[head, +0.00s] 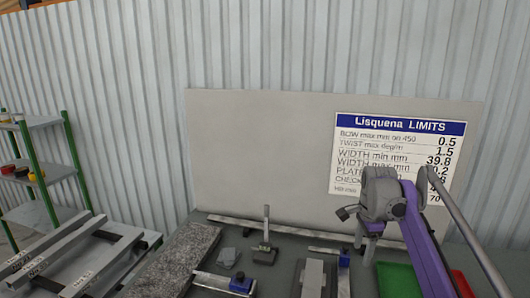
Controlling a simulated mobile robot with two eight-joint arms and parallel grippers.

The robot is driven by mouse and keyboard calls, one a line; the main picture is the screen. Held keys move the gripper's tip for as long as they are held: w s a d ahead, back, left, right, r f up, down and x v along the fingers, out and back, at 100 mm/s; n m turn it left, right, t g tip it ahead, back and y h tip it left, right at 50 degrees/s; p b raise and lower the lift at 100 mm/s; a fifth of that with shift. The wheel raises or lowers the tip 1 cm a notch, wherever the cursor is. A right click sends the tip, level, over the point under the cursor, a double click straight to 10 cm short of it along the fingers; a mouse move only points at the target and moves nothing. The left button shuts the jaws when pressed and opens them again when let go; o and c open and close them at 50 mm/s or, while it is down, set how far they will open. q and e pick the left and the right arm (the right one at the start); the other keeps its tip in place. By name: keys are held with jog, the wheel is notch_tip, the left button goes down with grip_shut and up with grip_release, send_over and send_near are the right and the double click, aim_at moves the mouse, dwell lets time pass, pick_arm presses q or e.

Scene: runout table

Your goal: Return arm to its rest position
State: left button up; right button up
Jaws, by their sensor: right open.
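My right arm comes in from the lower right, with a purple link and a grey wrist. My right gripper (364,250) points down over the right part of the grey table (285,236) and is open, with nothing seen between its fingers. My left gripper is not in view.
A limits sign (400,128) hangs on a pale board (260,150). A granite slab (180,255), an upright stand (265,248), blue-ended gauges (240,283) and green (397,281) and red (462,284) trays are on the table. Shelves (40,122) stand left.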

jog(key=s+a+f+n+t, duration=0.1)
jog(key=s+a+n, duration=0.25)
jog(key=s, duration=0.35)
jog(key=s+a+f+n+t, duration=0.1)
jog(key=s+a+n, duration=0.1)
jog(key=s+n, duration=0.35)
jog(key=s+a+f+n+t, duration=0.1)
jog(key=s+f+n, duration=0.3)
jog(key=s+f, duration=0.3)
jog(key=s+a+f+n+t, duration=0.2)
jog(key=s+f+n, duration=0.2)
jog(key=s, duration=0.7)
notch_tip(320, 180, down, 3)
jog(key=shift+s+a+r, duration=0.15)
jog(key=shift+a, duration=0.15)
